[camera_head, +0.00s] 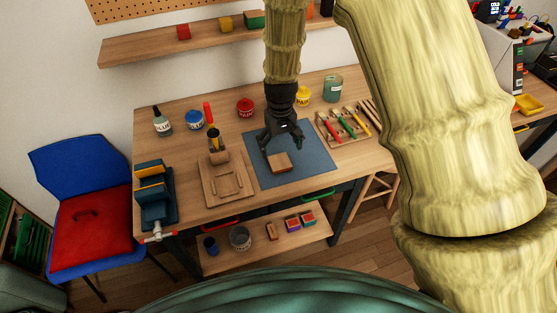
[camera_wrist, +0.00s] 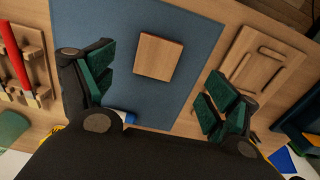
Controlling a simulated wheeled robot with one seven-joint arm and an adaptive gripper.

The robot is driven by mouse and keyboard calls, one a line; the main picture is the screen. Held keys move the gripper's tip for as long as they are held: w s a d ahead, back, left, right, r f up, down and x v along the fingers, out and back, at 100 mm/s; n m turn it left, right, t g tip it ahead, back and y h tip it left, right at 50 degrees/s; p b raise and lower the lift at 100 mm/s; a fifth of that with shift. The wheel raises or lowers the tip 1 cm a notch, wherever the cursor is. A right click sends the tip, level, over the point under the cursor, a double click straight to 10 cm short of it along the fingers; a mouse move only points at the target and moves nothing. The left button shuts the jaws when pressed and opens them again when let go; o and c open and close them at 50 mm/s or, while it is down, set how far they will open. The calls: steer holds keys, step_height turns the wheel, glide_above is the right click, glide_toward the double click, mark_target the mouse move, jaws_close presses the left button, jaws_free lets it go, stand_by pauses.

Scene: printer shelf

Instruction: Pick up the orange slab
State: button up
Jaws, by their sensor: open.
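The slab (camera_head: 279,162) is a flat, light orange-brown square block lying on the blue-grey mat (camera_head: 318,168) on the workbench. It also shows in the wrist view (camera_wrist: 158,56), flat on the mat and slightly turned. My gripper (camera_head: 282,146) hangs over the mat, pointing down. Its green-padded fingers show spread wide in the wrist view (camera_wrist: 157,72), one on each side of the slab in the picture. They do not touch it. The gripper is open and empty. Its exact height over the slab is hard to tell.
A wooden board with raised parts (camera_head: 228,180) lies left of the mat, with a blue vise (camera_head: 155,200) farther left. A wooden tool rack (camera_head: 345,125) stands to the right. Paint jars, including a red one (camera_head: 246,107), stand behind. A blue-and-white object (camera_wrist: 120,116) lies by the mat's edge.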

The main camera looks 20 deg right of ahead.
mark_target(280, 161)
steer(key=f, duration=0.2)
steer(key=shift+w+f, duration=0.3)
steer(key=shift+s+f+p, duration=0.1)
steer(key=shift+s+p, duration=0.05)
steer(key=shift+p, duration=0.15)
steer(key=shift+f, duration=0.15)
steer(key=shift+w+d+f+p, duration=0.1)
steer(key=shift+w+f+p, duration=0.15)
steer(key=shift+f+p, duration=0.35)
steer(key=shift+w+f+p, duration=0.2)
steer(key=shift+f+p, duration=0.3)
steer(key=shift+f, duration=0.1)
steer(key=shift+f+p, duration=0.45)
steer(key=shift+f, duration=0.85)
steer(key=c, duration=1.1)
